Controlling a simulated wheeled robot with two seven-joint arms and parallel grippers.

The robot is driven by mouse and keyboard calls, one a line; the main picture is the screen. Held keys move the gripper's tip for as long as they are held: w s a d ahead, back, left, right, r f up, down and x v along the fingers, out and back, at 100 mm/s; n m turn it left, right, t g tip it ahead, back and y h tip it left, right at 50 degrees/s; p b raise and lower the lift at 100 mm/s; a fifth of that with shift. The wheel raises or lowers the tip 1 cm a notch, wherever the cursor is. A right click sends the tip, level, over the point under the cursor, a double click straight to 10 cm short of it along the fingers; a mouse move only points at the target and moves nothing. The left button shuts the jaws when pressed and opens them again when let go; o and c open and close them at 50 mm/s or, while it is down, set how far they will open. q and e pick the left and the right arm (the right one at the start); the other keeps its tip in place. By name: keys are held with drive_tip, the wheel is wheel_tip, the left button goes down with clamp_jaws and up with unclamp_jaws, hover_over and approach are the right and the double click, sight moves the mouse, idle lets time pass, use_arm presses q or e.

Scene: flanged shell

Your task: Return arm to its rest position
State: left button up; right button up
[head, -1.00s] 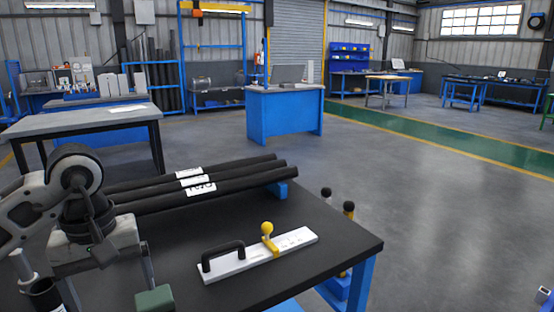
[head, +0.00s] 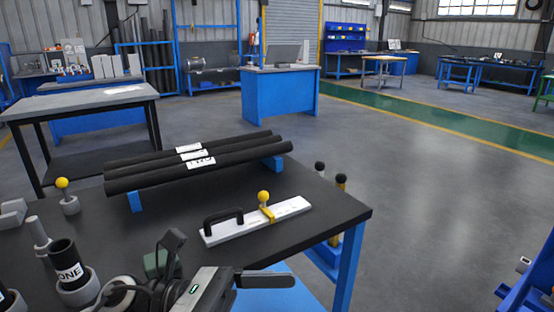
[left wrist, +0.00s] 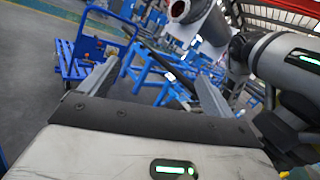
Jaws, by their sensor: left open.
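My left gripper (head: 262,280) is at the bottom middle of the head view, over the front of the dark table (head: 320,200). A dark finger points right, and part of the arm is cut off by the lower edge. In the left wrist view the left gripper (left wrist: 155,88) has its two fingers wide apart with nothing between them. Several black tubes (head: 225,160) lie side by side on blue supports, beyond the gripper. A white plate (head: 287,209) with a black handle and yellow knob lies flat beyond the gripper. My right gripper is not in view.
A black tube marked ONE (head: 65,256) stands upright in a grey collar at the lower left. A yellow-topped peg (head: 63,185) stands behind it.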

use_arm(q)
drive_tip(key=w+a+f+n+t+y, duration=0.25)
drive_tip(key=n+t, duration=0.45)
drive_tip(key=n, duration=0.4)
drive_tip(key=w+a+f+n+t+y, duration=0.25)
drive_tip(key=n+t, duration=0.35)
drive_tip(key=n, duration=0.5)
drive_tip(key=w+a+f+n+t+y, duration=0.2)
drive_tip(key=n+t+y, duration=0.1)
drive_tip(key=n+t, duration=0.55)
drive_tip(key=s+a+f+n+g+y, duration=0.3)
drive_tip(key=s+f+n+g+y, duration=0.1)
drive_tip(key=f+n, duration=0.5)
drive_tip(key=s+a+f+n+g+y, duration=0.2)
drive_tip(key=s+f+n+g+y, duration=0.2)
drive_tip(key=s+f+n, duration=0.3)
wheel_tip(320, 180, down, 4)
drive_tip(key=n+g, duration=0.1)
drive_tip(key=n, duration=0.2)
drive_tip(key=shift+a, duration=0.4)
drive_tip(key=shift+f, duration=0.1)
